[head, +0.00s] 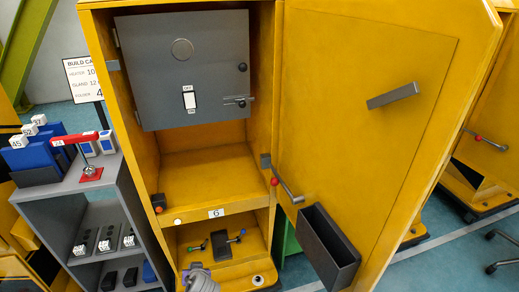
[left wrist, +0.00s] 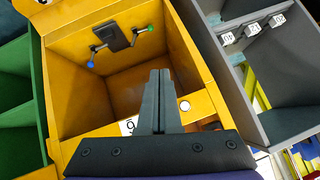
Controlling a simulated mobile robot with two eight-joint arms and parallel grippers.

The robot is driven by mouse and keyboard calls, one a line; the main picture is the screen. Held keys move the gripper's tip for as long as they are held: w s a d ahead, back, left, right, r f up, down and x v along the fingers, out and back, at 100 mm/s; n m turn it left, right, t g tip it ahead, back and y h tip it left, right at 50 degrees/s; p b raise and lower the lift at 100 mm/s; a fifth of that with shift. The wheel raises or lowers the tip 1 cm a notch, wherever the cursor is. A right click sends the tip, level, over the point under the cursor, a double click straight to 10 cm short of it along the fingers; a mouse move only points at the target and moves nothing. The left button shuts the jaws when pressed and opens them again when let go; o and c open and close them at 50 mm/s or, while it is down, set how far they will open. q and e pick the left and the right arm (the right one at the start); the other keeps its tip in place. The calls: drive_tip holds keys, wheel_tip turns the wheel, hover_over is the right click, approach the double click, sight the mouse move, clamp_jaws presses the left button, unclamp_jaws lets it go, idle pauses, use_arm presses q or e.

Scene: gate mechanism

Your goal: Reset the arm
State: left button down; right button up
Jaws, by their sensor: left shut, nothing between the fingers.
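The yellow cabinet (head: 210,170) stands open, marked 6. In its lower compartment is a dark block (head: 221,245) with two crank arms, one tipped with a green knob (head: 203,245), one with a blue knob (head: 242,234). The left wrist view shows the same block (left wrist: 117,38), blue knob (left wrist: 91,64) and green knob (left wrist: 149,29). A lever with a red ball (head: 275,182) sits by the door hinge. My left gripper (left wrist: 161,75) is shut and empty at the compartment's front, apart from the cranks. In the head view my grey wrist (head: 202,281) is at the bottom. My right gripper is out of view.
The open yellow door (head: 350,120) carries a handle (head: 392,95) and a dark bin (head: 326,245). A grey panel (head: 182,70) with a switch is in the upper cabinet. A grey shelf (head: 98,185) with a red lever device (head: 76,139) stands close at left.

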use_arm(q)
drive_tip(key=s+r+g+h+p, duration=0.1)
drive_tip(key=s+r+p, duration=0.4)
drive_tip(key=r, duration=0.5)
drive_tip(key=s+r+g+h+p, duration=0.1)
drive_tip(key=s+r+p, duration=0.2)
drive_tip(key=s+r, duration=0.6)
drive_tip(key=s+d+r+h+p, duration=0.1)
drive_tip(key=s+d+r+p, duration=0.1)
drive_tip(key=s+r, duration=0.3)
drive_tip(key=s+d+r+m+g+h+p, duration=0.1)
drive_tip(key=s+d+r+p, duration=0.1)
drive_tip(key=s+r+p, duration=0.2)
drive_tip(key=s+r, duration=0.2)
drive_tip(key=shift+s+d+h+p, duration=0.35)
drive_tip(key=shift+s+h+p, duration=0.05)
use_arm(e)
wheel_tip(320, 180, up, 18)
drive_tip(key=w, duration=0.2)
drive_tip(key=shift+t, duration=0.4)
